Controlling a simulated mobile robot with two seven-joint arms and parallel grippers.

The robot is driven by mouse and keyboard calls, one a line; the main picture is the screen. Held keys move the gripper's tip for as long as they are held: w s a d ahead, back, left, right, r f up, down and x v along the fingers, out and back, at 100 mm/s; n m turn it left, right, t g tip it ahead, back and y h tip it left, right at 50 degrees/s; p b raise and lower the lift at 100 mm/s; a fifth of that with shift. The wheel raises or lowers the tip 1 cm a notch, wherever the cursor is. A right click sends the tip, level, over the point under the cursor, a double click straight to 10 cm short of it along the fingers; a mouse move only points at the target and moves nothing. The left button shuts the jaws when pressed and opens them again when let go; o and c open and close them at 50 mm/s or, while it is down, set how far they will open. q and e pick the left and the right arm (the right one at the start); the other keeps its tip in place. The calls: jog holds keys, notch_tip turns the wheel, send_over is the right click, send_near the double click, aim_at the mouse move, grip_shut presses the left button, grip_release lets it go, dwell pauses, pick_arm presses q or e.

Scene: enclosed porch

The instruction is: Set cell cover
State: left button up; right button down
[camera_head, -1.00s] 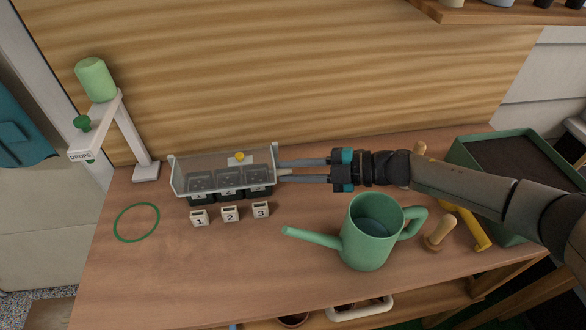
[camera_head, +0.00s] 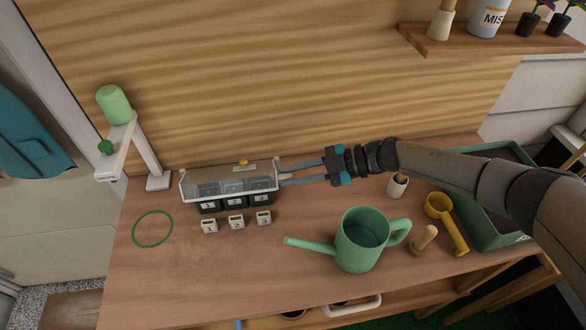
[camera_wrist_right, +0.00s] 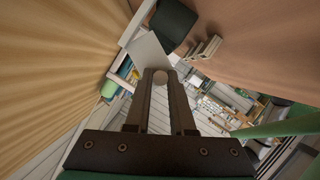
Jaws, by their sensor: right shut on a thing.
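The clear cell cover (camera_head: 222,180), with pale edges and a yellow knob (camera_head: 243,163) at its back, sits over the row of dark cells (camera_head: 233,203). The cells' numbered fronts show below its front edge; I cannot tell whether the cover rests fully on them. My right gripper (camera_head: 283,174) reaches in from the right and is shut on the cover's right end. In the right wrist view the fingertips (camera_wrist_right: 161,77) are at a pale panel, likely the cover (camera_wrist_right: 147,55). My left gripper is not in view.
Number blocks (camera_head: 236,222) stand in front of the cells. A green ring (camera_head: 153,229) lies at left, by the drops stand (camera_head: 158,180). A green watering can (camera_head: 361,252), a yellow scoop (camera_head: 455,236) and a green planter (camera_head: 497,237) are at right. The front-left tabletop is clear.

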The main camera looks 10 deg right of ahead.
jog(key=shift+w+r+m+p, duration=0.15)
jog(key=shift+r+m+p, duration=0.25)
jog(key=shift+r, duration=0.05)
jog(key=shift+g, duration=0.3)
jog(key=c, duration=0.8)
grip_release()
jog(key=shift+o, duration=0.2)
jog(key=v, duration=1.2)
jog(key=shift+b, duration=0.4)
jog(key=shift+r, duration=0.1)
